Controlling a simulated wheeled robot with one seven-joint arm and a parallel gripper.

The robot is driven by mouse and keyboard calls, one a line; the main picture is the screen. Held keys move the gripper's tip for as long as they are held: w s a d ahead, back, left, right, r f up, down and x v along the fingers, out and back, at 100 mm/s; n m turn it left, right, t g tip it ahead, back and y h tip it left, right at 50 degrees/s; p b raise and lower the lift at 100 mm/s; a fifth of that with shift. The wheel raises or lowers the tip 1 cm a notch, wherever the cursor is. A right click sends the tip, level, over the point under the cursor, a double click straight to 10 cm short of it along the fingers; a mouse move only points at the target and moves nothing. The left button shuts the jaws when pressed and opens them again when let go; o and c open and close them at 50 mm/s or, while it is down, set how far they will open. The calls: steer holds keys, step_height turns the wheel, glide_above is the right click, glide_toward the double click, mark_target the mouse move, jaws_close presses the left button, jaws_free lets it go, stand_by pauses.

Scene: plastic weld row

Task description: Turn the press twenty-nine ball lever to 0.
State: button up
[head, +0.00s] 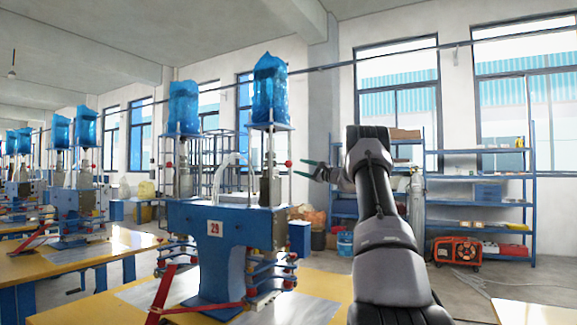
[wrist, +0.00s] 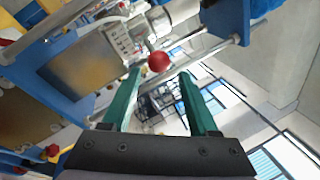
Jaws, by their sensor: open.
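Press twenty-nine (head: 228,225) is a blue machine with a "29" plate, standing on a yellow table. Its red ball lever (head: 288,163) shows as a small ball at the upper right of the press. My gripper (head: 302,168) has green fingers and is open just right of the ball, pointing toward it. In the wrist view the red ball (wrist: 158,61) lies just beyond the open fingertips (wrist: 160,74), near the middle of the gap. The fingers do not appear closed on it. The lever's rod and any scale cannot be read clearly.
Another blue press (head: 75,205) stands on a yellow table at the left. Blue bags (head: 270,90) top the presses. Blue shelves (head: 485,195) and a red generator (head: 457,251) stand at the right back. Open floor lies right of the press table.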

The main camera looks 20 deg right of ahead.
mark_target(288, 163)
steer(key=x, duration=0.8)
steer(key=shift+f, duration=0.1)
jaws_close()
stand_by(1.2)
